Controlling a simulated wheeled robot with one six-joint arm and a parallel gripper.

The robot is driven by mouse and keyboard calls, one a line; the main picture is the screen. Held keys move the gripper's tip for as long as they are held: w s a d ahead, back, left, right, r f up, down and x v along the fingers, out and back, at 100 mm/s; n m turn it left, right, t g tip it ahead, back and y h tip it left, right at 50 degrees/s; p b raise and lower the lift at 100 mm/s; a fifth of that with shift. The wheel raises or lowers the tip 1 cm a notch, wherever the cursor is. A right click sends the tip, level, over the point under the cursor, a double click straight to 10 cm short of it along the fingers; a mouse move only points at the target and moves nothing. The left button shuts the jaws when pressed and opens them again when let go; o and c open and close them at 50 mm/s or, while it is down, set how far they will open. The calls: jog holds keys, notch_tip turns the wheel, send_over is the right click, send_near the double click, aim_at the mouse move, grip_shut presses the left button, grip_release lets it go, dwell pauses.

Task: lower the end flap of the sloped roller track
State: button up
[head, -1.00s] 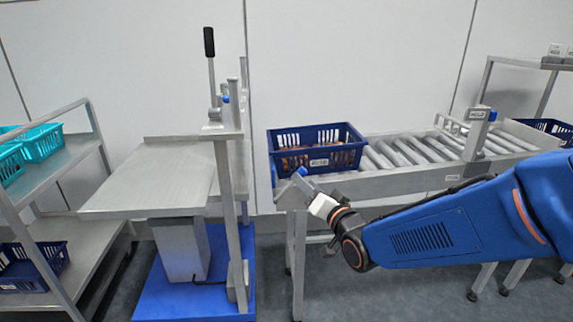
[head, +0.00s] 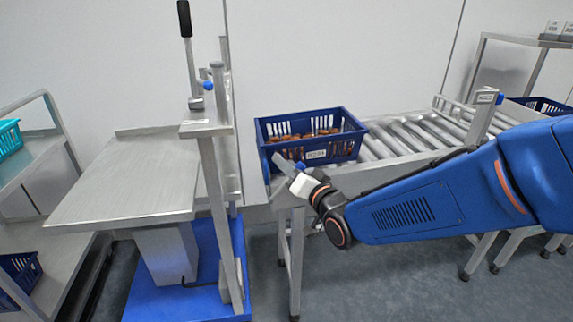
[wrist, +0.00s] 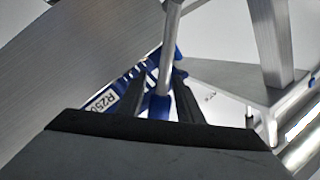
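The sloped roller track (head: 400,137) runs down from the right to its low end near the middle of the head view. A dark blue crate (head: 345,152) of brown dates stands at that end. The end flap is hard to make out behind the crate's corner and my gripper, so its angle is unclear. My gripper (head: 288,168) is at this corner. In the wrist view, its dark fingers (wrist: 160,92) lie on both sides of a grey rod (wrist: 172,25) with a blue end (wrist: 154,106) and appear shut on it. The labelled crate (wrist: 118,95) shows behind.
A grey weighing table (head: 130,180) with a black-handled lever (head: 185,20) stands left on a blue base (head: 170,290). A shelf rack (head: 50,165) with crates is at far left. Another blue crate (head: 540,104) is behind the track's upper end.

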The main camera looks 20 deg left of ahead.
grip_shut()
